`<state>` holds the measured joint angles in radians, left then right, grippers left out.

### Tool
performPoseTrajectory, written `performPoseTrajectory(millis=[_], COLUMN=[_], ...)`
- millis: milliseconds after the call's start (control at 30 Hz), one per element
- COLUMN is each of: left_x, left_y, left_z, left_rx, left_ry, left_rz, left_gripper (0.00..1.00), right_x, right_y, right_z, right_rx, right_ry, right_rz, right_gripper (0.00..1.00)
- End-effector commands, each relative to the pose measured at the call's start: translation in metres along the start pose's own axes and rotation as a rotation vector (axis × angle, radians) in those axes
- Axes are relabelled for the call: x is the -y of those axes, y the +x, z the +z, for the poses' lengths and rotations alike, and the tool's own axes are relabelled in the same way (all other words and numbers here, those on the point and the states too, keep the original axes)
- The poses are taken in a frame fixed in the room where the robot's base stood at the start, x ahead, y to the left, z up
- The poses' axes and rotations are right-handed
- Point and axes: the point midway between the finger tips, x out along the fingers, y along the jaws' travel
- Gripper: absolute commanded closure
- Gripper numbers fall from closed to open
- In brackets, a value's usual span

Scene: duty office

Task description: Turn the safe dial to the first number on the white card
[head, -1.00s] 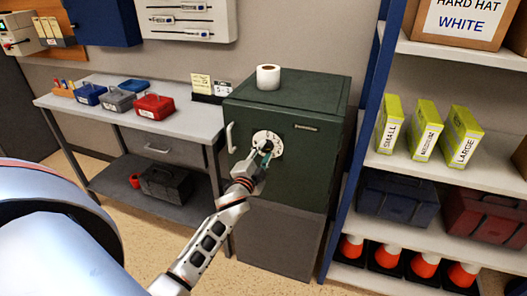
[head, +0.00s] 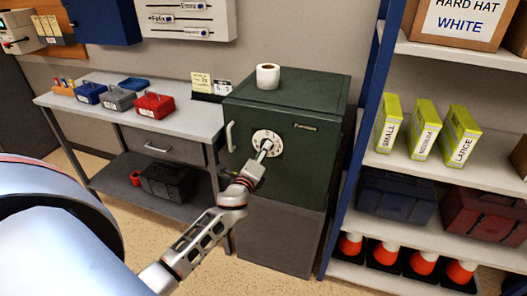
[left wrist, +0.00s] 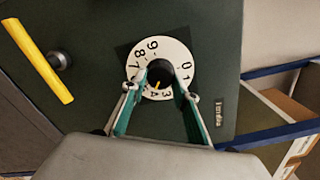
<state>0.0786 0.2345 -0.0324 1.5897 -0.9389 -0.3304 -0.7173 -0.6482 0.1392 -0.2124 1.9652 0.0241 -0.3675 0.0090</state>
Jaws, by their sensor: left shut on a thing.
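The dark green safe (head: 310,160) has a round white dial (head: 277,145) on its door. In the left wrist view the dial (left wrist: 179,60) shows 0, 1, 3, 7, 8 and 9; the gripper hides other parts. My left gripper (left wrist: 157,82) is shut on the dark centre knob (left wrist: 164,70), one green finger on each side. A yellow mark on the knob points down in that view, at a digit that looks like a 4. A white card (head: 222,88) stands on the bench left of the safe, beside a pale yellow card (head: 201,82); their writing is too small to read.
The safe's lever handle (head: 230,136) is left of the dial; it shows yellow in the wrist view (left wrist: 38,60). A grey bench (head: 190,119) with small boxes is left, blue-framed shelves (head: 350,150) right.

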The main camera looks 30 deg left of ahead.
Motion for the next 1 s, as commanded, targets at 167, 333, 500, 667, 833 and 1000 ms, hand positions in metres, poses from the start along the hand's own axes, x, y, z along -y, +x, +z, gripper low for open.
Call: performPoseTrajectory(millis=[167,333,500,667,833,1000], left_x=[-0.0004,-0.0004,-0.0006,-0.0006,-0.0008,-0.0008], left_y=[0.0001,0.0000,0.0001,0.0000,0.0000,0.0000], left_z=[0.0007,0.0003,0.0008,0.0001,-0.0001,-0.0001], left_rx=[0.000,-0.001,0.001,0.000,0.000,0.000], left_ry=[0.146,0.253,0.325,0.360,0.374,0.375], left_rz=[0.001,0.001,0.001,0.000,0.000,0.000], left_gripper=[0.92,0.92,0.92,0.92,0.92,0.92], right_x=[-0.0005,-0.0023,-0.0058,-0.0085,-0.0081,-0.0072], right_y=[-0.0022,-0.0026,-0.0033,-0.0037,-0.0038,-0.0038], right_z=[-0.0021,0.0040,0.0075,0.0074,0.0071,0.0071], right_rx=[0.002,0.017,0.026,0.027,0.027,0.027], right_ry=[0.000,-0.001,0.000,0.000,0.001,0.001], right_rz=[0.000,0.003,0.010,0.014,0.014,0.013], right_gripper=[0.60,0.60,0.60,0.60,0.60,0.60])
